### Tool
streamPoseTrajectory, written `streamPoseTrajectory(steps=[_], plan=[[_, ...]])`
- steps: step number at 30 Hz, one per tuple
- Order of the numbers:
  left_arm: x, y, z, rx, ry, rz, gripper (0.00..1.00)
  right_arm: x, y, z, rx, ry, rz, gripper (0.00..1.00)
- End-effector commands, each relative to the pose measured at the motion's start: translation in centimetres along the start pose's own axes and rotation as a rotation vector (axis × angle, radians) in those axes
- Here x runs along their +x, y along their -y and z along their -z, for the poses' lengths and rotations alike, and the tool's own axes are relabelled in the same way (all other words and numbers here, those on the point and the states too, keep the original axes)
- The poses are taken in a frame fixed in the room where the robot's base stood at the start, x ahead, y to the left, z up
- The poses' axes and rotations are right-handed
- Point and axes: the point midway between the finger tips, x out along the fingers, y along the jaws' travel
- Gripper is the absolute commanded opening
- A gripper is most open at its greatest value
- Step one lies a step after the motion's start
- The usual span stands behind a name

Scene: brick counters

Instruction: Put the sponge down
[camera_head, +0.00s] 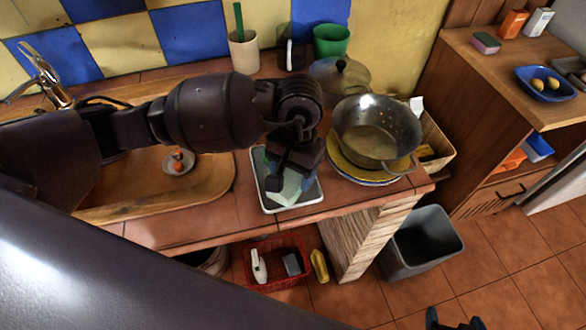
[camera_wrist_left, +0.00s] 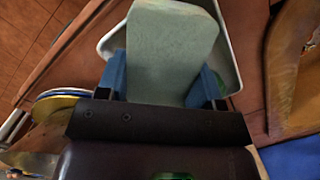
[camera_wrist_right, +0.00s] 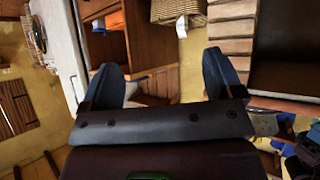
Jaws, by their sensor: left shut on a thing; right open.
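A pale green sponge (camera_head: 291,186) is held by my left gripper (camera_head: 287,172). In the left wrist view the sponge (camera_wrist_left: 171,45) sits between the two blue fingers of my left gripper (camera_wrist_left: 165,82). It is over a white-rimmed tray (camera_head: 268,209) near the counter's front edge; the tray rim also shows in the left wrist view (camera_wrist_left: 232,62). Whether the sponge touches the tray cannot be told. My right gripper (camera_head: 455,320) is at the bottom edge of the head view, away from the counter. In the right wrist view it (camera_wrist_right: 160,75) is open and empty.
A lidded pot (camera_head: 340,78) is behind. Below are a red basket (camera_head: 277,272) and a grey bin (camera_head: 425,243). A pink-green sponge (camera_head: 486,42) lies on the right counter.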

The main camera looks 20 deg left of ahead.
Motion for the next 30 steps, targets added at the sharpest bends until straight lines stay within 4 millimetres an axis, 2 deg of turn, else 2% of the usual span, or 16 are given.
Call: streamPoseTrajectory(steps=[10, 11, 15, 16, 25, 30], plan=[[1.0, 0.0, 0.1, 0.001, 0.003, -0.001, 0.35, 0.5, 0.2, -0.3, -0.001, 0.001, 0.003, 0.86], [0.9, 0.0, 0.1, 0.001, 0.002, -0.001, 0.62, 0.5, 0.2, -0.1, -0.001, -0.001, 0.003, 0.86], [0.8, 0.0, 0.1, 0.001, 0.001, -0.001, 0.84, 0.6, 0.2, 0.4, -0.002, -0.011, 0.004, 0.86], [0.8, 0.0, 0.1, 0.001, 0.001, -0.001, 0.86, 0.6, 0.2, 0.5, -0.002, -0.013, 0.004, 0.86], [0.7, 0.0, 0.1, 0.000, 0.000, -0.001, 0.86, 0.5, 0.1, 0.6, -0.002, -0.015, 0.004, 0.86], [-0.5, 0.0, -0.1, -0.001, -0.004, 0.000, 0.86, 0.0, 0.0, 1.0, -0.001, -0.015, 0.000, 0.86]])
